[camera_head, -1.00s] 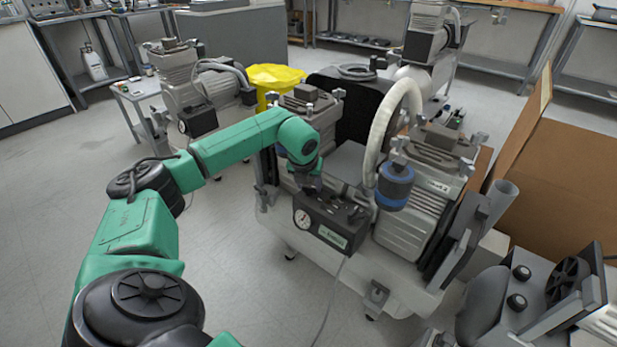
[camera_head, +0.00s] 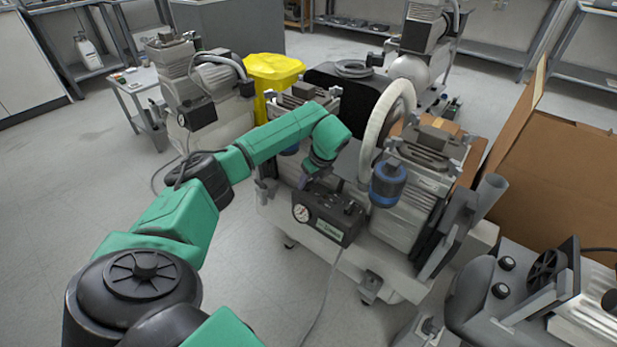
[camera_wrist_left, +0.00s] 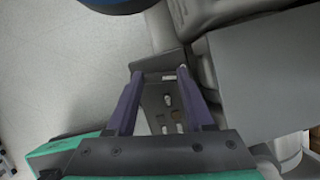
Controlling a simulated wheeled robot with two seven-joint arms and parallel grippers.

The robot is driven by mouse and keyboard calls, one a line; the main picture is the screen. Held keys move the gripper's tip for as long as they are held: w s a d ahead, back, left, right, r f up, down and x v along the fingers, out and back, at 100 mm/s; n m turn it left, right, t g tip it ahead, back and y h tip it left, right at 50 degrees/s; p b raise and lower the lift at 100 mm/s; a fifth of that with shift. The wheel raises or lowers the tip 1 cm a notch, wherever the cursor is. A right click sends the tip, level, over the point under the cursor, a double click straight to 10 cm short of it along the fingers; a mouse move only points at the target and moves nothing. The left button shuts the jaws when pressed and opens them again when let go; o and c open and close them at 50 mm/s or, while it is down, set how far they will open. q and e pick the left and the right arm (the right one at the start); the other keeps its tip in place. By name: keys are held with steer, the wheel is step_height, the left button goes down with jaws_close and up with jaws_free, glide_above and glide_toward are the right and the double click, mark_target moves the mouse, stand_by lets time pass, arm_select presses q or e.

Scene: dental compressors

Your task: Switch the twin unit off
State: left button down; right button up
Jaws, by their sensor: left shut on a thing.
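The twin unit (camera_head: 405,215) stands in the middle of the head view, with two finned pump heads and a pale curved hose. Its dark control box (camera_head: 328,217) is on the near side, with a round gauge (camera_head: 301,213) on its front. My left gripper (camera_head: 305,182) reaches down from above to the top of the box. In the left wrist view, its two purple fingers (camera_wrist_left: 160,76) stand apart over the dark slotted top (camera_wrist_left: 168,108) of the box, shut on a part of it. The gripped part and the switch position cannot be made out. My right gripper is out of view.
Another compressor (camera_head: 200,90) and a yellow bin (camera_head: 273,78) stand behind to the left. A cardboard box (camera_head: 560,170) and a grey machine (camera_head: 520,290) are at the right. A cable hangs from the control box. The floor at the left is clear.

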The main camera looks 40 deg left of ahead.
arm_select(q)
steer(key=shift+w+n, duration=0.1)
steer(key=shift+n, duration=0.6)
steer(key=shift+n+g, duration=0.4)
steer(key=shift+n, duration=0.1)
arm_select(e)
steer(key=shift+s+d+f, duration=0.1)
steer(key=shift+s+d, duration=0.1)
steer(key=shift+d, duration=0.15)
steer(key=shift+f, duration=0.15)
arm_select(q)
steer(key=shift+c, duration=1.4)
jaws_free()
steer(key=shift+r+p, duration=0.25)
steer(key=shift+p, duration=0.05)
steer(key=p+v, duration=0.2)
steer(key=v, duration=1.2)
steer(key=shift+p, duration=0.4)
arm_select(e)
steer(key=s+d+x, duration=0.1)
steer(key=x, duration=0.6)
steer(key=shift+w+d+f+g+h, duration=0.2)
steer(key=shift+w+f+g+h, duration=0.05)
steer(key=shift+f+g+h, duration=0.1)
